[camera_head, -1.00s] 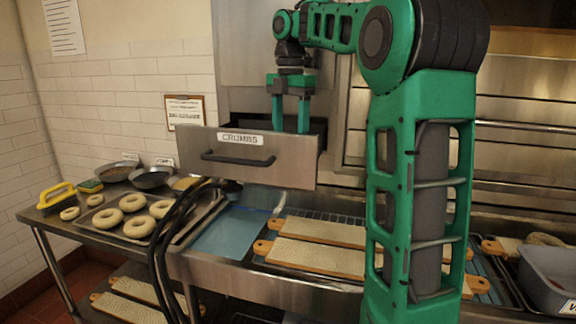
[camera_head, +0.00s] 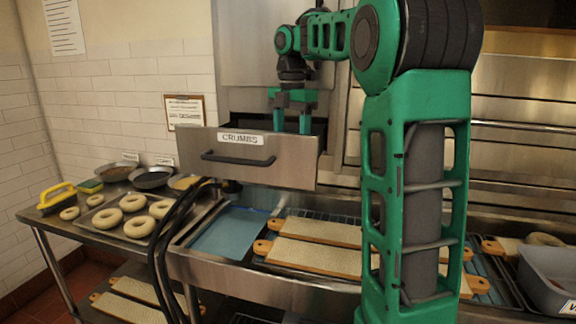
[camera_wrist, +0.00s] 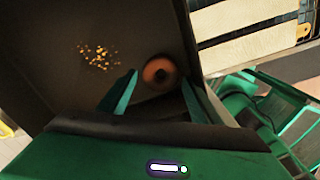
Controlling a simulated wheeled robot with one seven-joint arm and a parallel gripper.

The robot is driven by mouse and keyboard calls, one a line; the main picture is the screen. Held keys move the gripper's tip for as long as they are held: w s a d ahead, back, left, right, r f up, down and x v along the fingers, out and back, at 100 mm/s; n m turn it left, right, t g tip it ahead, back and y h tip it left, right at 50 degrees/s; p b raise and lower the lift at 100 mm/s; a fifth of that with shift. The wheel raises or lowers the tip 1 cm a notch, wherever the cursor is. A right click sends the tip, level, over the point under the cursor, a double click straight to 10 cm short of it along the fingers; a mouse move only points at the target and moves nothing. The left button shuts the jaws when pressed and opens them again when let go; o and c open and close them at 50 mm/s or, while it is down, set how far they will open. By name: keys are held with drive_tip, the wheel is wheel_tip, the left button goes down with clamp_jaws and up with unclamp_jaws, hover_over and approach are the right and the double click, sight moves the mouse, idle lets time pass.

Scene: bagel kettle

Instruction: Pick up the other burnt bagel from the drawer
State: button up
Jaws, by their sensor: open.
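The drawer (camera_head: 195,150) labelled CRUMBS is pulled out, and its front hides its inside in the head view. In the wrist view a burnt bagel (camera_wrist: 160,73), dark brown with a hole, lies on the dark drawer floor (camera_wrist: 100,90) near the drawer's right wall. My gripper (camera_head: 292,122) points down into the drawer, its fingertips hidden behind the drawer front. In the wrist view the gripper (camera_wrist: 158,88) is open, with one finger on each side of the bagel's near edge. The bagel is not gripped.
Crumbs (camera_wrist: 98,56) lie on the drawer floor left of the bagel. Below the drawer are bagel boards (camera_head: 320,232) on a rack. A tray of pale bagels (camera_head: 138,226) stands at left, and a grey bin (camera_head: 545,280) at right.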

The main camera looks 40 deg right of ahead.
drive_tip(key=shift+f, duration=1.25)
drive_tip(key=shift+c, duration=0.2)
drive_tip(key=c, duration=0.6)
